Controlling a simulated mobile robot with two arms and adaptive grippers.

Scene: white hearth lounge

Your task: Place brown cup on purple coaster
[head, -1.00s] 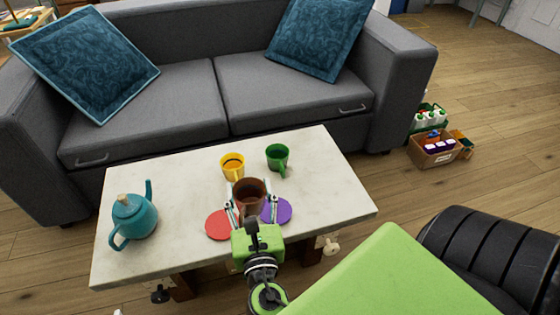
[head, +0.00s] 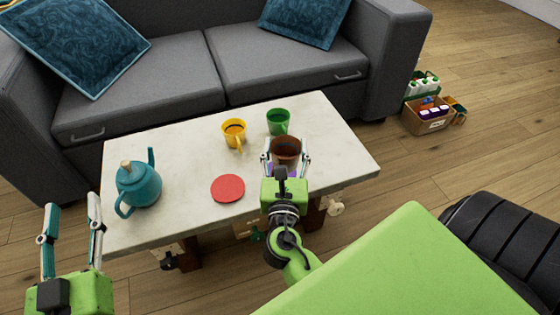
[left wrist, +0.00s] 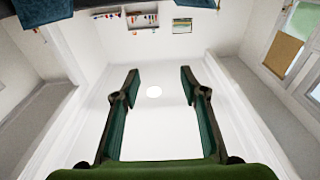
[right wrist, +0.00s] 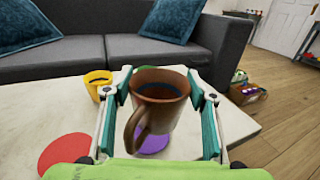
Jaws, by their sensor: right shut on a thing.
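The brown cup (head: 286,150) is upright between the fingers of my right gripper (head: 286,158), which is shut on it. In the right wrist view the brown cup (right wrist: 157,105) shows its handle toward the camera. In the head view the coaster is mostly hidden by the cup and my right gripper. I cannot tell whether the cup touches it. My left gripper (head: 71,215) is open and empty at the lower left, off the table's front left corner.
The white table (head: 190,160) also holds a red coaster (head: 228,188), a yellow cup (head: 234,133), a green cup (head: 278,121) and a teal teapot (head: 138,188). A grey sofa (head: 170,90) stands behind. Crates (head: 430,115) sit on the floor at right.

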